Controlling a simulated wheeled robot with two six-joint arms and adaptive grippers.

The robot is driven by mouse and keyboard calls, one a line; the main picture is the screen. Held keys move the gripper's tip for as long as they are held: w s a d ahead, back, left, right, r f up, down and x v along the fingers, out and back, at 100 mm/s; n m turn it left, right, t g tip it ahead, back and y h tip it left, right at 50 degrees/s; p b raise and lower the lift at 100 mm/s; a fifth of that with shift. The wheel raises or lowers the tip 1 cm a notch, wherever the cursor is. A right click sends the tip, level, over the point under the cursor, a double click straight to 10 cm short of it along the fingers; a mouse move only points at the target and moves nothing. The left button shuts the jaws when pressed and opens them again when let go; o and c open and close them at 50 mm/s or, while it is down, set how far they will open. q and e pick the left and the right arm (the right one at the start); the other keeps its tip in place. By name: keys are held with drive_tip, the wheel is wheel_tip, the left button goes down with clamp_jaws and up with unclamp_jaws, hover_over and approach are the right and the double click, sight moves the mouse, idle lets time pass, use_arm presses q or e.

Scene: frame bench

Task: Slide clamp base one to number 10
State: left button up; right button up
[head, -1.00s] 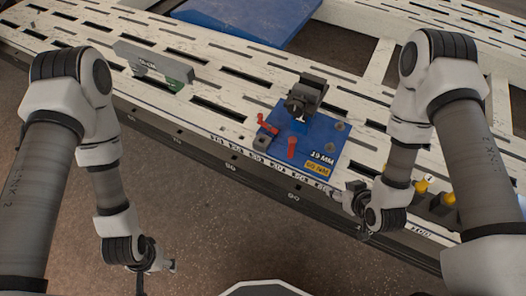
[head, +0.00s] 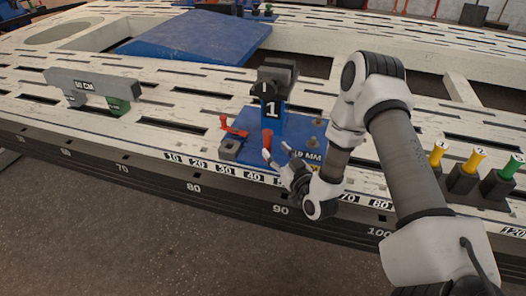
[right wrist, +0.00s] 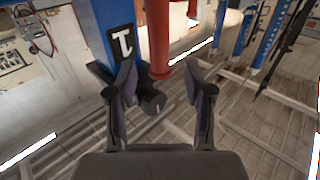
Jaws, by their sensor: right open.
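Clamp base one is a blue plate (head: 245,156) with an upright blue block marked 1 (head: 271,110) and a dark clamp head on top. It sits on the white slotted bench, above and right of the 10 (head: 173,157) on the number strip, near 30 and 40. A red post (head: 267,137) stands at its front, with a red lever (head: 232,126) to the left. My right gripper (head: 276,151) is open at the red post. In the right wrist view the red post (right wrist: 158,40) reaches down between the open fingers; contact is unclear. My left gripper is out of view.
A grey 50 CM bar (head: 80,85) on green and grey feet stands at the left. A blue panel (head: 195,38) lies behind. Yellow and green pegs (head: 466,160) stand at the right. The bench strip left of the base looks clear.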

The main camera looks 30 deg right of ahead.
sight(267, 143)
drive_tip(key=w, duration=0.2)
drive_tip(key=w+b, duration=0.1)
drive_tip(key=w, duration=0.1)
drive_tip(key=w+b, duration=0.1)
drive_tip(key=w, duration=0.1)
drive_tip(key=shift+d, duration=0.25)
clamp_jaws()
drive_tip(key=shift+w, duration=0.1)
drive_tip(key=shift+w+a, duration=0.35)
drive_tip(key=w+a, duration=0.4)
drive_tip(key=w, duration=0.1)
drive_tip(key=w+a+b, duration=0.1)
drive_tip(key=w+a, duration=0.3)
drive_tip(key=w+a+b, duration=0.1)
drive_tip(key=w+a, duration=0.3)
drive_tip(key=w, duration=0.1)
drive_tip(key=shift+w+a+f, duration=0.1)
drive_tip(key=shift+w+a, duration=0.2)
drive_tip(key=shift+w, duration=0.05)
